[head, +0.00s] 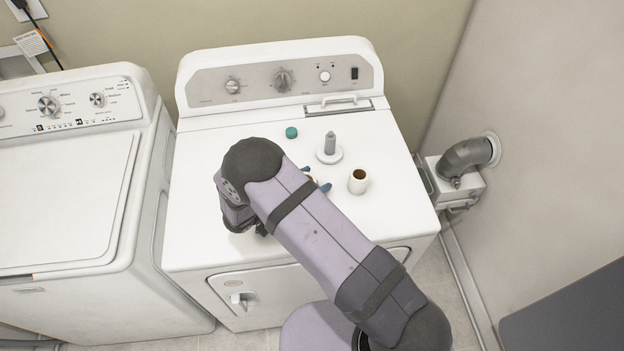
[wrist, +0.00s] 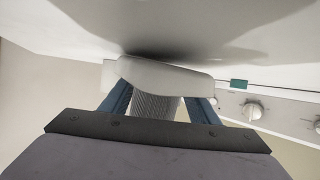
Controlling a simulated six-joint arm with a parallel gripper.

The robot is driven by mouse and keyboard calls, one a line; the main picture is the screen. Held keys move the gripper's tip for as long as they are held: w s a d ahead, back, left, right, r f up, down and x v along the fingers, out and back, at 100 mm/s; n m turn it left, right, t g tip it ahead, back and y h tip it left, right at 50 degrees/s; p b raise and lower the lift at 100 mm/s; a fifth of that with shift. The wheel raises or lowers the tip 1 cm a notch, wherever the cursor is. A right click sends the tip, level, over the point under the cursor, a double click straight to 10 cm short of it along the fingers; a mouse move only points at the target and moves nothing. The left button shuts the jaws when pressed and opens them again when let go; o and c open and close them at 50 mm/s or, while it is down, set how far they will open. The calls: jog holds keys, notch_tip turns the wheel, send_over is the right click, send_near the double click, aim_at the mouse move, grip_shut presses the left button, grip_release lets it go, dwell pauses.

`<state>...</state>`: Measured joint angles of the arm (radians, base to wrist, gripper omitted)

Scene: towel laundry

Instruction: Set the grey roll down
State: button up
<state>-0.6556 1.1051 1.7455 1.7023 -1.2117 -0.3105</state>
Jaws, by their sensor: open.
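My gripper (head: 316,179) is low over the white dryer top, its two blue fingers apart. In the wrist view my gripper (wrist: 158,103) has a ribbed grey piece (wrist: 157,105) between its open fingers, with a rounded pale piece (wrist: 165,78) just beyond, against the white surface. I cannot tell whether these are parts of one roll, or whether the fingers touch them. In the head view my arm hides most of that spot. An upright grey cylinder (head: 330,142) on a round white base (head: 329,155) stands behind the gripper.
A white roll with a brown core (head: 358,181) stands right of the gripper. A small teal object (head: 291,132) lies toward the control panel (head: 280,80). The dryer top (head: 205,165) is clear at left. A washer (head: 60,200) stands to the left.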

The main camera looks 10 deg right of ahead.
jog(key=shift+s, duration=0.25)
jog(key=b+v, duration=0.2)
jog(key=v, duration=0.3)
jog(key=b+v, duration=0.2)
jog(key=v, duration=0.3)
jog(key=shift+a+r, duration=0.2)
jog(key=shift+a, duration=0.2)
jog(key=shift+s+a+r+b, duration=0.25)
jog(key=shift+a+r+b, duration=0.05)
jog(key=shift+a+b, duration=0.1)
